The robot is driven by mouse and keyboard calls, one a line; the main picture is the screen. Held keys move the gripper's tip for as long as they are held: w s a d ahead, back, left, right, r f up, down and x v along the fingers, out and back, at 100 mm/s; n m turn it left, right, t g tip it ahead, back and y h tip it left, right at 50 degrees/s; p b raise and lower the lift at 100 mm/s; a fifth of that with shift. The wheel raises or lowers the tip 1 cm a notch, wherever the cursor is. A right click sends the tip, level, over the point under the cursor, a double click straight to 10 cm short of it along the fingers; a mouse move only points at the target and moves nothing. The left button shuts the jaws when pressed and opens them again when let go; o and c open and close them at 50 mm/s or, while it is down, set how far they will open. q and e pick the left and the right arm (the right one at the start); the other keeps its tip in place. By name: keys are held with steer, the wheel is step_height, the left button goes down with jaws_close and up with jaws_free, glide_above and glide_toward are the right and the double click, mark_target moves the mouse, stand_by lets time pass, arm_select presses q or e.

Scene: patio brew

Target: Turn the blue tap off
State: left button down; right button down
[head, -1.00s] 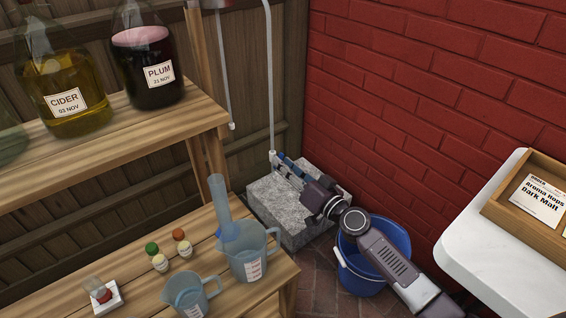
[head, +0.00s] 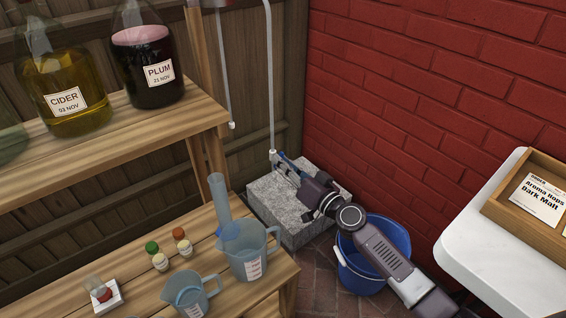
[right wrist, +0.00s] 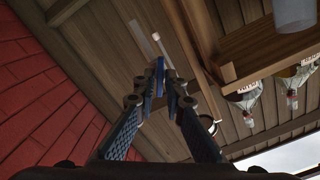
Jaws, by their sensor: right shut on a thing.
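The blue tap's lever (right wrist: 160,72) shows in the right wrist view as a narrow blue bar between my fingertips. My right gripper (head: 283,165) is shut on the lever, at the lower end of the white pipe (head: 271,110), above the stone block. It also shows in the right wrist view (right wrist: 160,88), with both fingers closed in around the bar. In the head view the fingers cover most of the tap, so its body and outlet are hard to make out. My left gripper is in neither view.
A stone block (head: 270,200) stands below the tap, with a blue bucket (head: 350,275) beside it under my right arm. A wooden bench (head: 140,290) with jugs is at left. A white table (head: 500,255) with a wooden tray (head: 500,200) is at right. A brick wall (head: 430,100) rises behind.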

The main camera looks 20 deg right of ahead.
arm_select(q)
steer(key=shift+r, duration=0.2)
arm_select(e)
steer(key=m, duration=1.2)
steer(key=shift+d+f, duration=0.15)
steer(key=shift+f, duration=0.05)
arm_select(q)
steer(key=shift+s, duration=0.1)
arm_select(e)
steer(key=shift+m, duration=0.4)
steer(key=c, duration=2.1)
jaws_free()
steer(key=shift+s, duration=0.1)
